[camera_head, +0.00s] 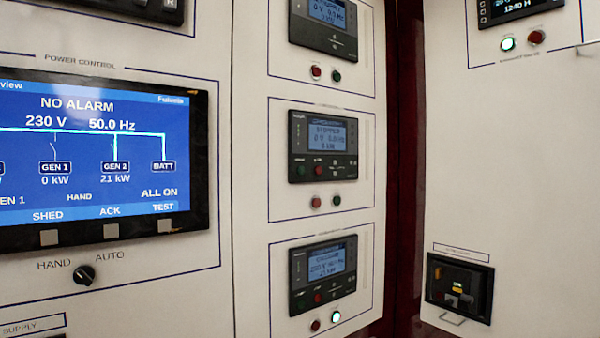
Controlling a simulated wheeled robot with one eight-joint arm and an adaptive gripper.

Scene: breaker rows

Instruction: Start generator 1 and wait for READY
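The power control screen (95,150) at left reads NO ALARM, 230 V, 50.0 Hz, GEN 1 0 kW, GEN 2 21 kW, HAND. Three generator-type controllers stand in a column; their name labels are too small to read. The top controller (324,25) shows 0 V. The middle controller (323,147) appears to read STOPPED, 0 V, 0.0 Hz, 0 kW. The bottom controller (323,272) has blurred text, and its green lamp (336,317) is lit brightly. The middle controller's red lamp (316,202) and green lamp (336,200) look unlit. I see no READY. My gripper is out of view.
A HAND/AUTO knob (84,275) sits below the big screen. A right-hand panel carries a small display (515,8), a lit green lamp (507,43), a red lamp (537,37) and a black breaker unit (459,288) with a handle below. A dark red gap separates the panels.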

